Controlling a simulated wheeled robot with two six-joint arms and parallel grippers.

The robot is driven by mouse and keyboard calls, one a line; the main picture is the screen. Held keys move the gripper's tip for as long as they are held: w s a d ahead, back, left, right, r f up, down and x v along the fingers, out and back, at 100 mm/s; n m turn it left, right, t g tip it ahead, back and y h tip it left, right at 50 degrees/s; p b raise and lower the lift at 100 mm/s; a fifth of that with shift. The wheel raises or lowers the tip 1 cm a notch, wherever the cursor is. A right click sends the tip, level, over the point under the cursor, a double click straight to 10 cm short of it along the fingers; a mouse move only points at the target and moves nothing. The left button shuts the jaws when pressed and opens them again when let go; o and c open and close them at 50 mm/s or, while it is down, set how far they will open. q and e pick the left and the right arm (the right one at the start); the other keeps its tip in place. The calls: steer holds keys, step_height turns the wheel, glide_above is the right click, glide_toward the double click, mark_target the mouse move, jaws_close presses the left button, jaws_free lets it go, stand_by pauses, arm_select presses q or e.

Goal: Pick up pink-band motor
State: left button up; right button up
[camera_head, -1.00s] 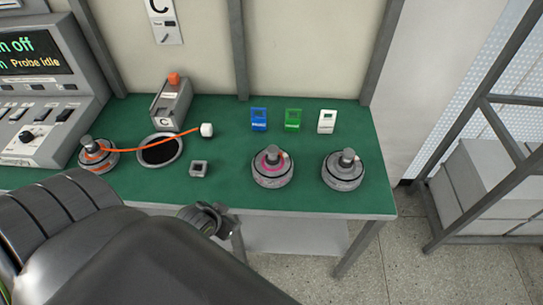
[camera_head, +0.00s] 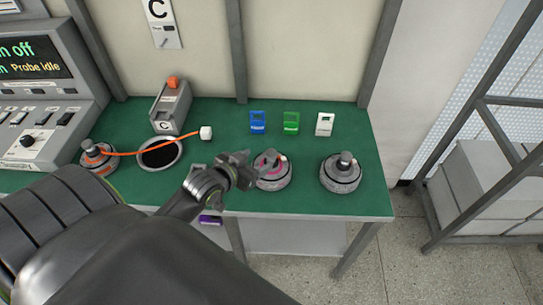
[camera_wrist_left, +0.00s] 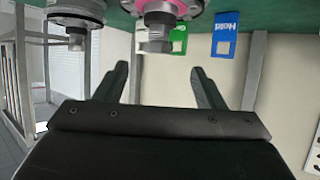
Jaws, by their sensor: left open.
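The pink-band motor (camera_head: 274,181) stands upright on the green bench, a grey disc with a pink ring and a shaft on top. My left gripper (camera_head: 255,160) is open and empty at its left side, its fingers overlapping the motor's edge in the head view. In the left wrist view the picture is upside down. There the pink-band motor (camera_wrist_left: 160,10) is at the top, beyond the open left gripper (camera_wrist_left: 160,75), apart from its fingers. My right gripper is not in view.
A plain grey motor (camera_head: 341,178) stands to the right, and an orange-band motor (camera_head: 97,156) at the left. Blue (camera_head: 257,122), green (camera_head: 291,123) and white (camera_head: 325,124) tags stand behind. An orange cable ends in a white plug (camera_head: 206,133). A shelf rack (camera_head: 480,155) stands at far right.

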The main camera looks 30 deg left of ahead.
mark_target(268, 155)
arm_select(q)
steer(key=x, duration=0.5)
steer(key=shift+w+d+f+p, duration=0.1)
steer(key=shift+w+f+p, duration=0.05)
steer(key=shift+w+p, duration=0.15)
steer(key=shift+w+f, duration=0.3)
steer(key=shift+w, duration=0.05)
steer(key=shift+f+p+x, duration=0.15)
steer(key=shift+p+x, duration=0.15)
steer(key=shift+x, duration=0.7)
steer(key=shift+f+p+x, duration=0.15)
steer(key=shift+p+x, duration=0.15)
steer(key=shift+x, duration=0.7)
steer(key=shift+s+d, duration=0.1)
steer(key=shift+s, duration=0.05)
jaws_close()
steer(key=shift+r, duration=0.25)
